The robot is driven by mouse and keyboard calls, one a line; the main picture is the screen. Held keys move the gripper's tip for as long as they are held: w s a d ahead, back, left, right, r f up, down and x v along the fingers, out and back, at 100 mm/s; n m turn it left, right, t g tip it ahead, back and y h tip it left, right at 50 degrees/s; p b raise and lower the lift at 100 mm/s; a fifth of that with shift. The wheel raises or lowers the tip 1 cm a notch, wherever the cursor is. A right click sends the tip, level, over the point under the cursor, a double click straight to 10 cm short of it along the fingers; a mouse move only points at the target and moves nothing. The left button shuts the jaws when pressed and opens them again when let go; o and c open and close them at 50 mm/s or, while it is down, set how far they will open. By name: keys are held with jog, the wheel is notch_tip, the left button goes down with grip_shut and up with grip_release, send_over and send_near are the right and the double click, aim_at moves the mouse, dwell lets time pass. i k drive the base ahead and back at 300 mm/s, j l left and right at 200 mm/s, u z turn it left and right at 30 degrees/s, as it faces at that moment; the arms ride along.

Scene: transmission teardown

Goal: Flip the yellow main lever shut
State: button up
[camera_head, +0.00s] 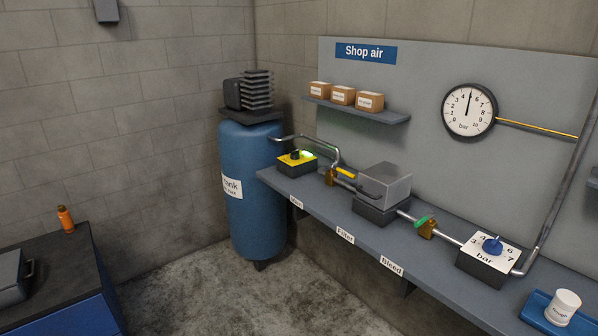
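The yellow lever (346,173) is on a small brass valve (331,177) in the pipe run on the grey bench. The valve is between a yellow-topped switch box (284,160) and the grey filter box (384,184). The lever points right from the valve, roughly along the pipe toward the filter box. A label (296,202), too small to read surely, is on the bench edge in front. My gripper is not in view, and nothing covers the lever.
A green-handled brass valve (427,227) and a blue-knobbed regulator (490,248) stand farther right. A blue tank (250,190) is left of the bench. A shelf with boxes (343,95) hangs above. The concrete floor (230,295) before the bench is clear.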

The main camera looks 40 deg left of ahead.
aim_at(331, 166)
jog(key=i+j+u, duration=0.35)
jog(key=u, duration=0.15)
jog(key=i+j+u, duration=0.35)
jog(key=u, duration=0.15)
jog(key=i+j, duration=0.15)
jog(key=i, duration=0.2)
jog(key=i+j, duration=0.1)
jog(key=i, duration=0.3)
jog(key=i+j+z, duration=0.1)
jog(key=i, duration=0.3)
jog(key=i+j+z, duration=0.15)
jog(key=i, duration=0.25)
jog(key=j, duration=0.15)
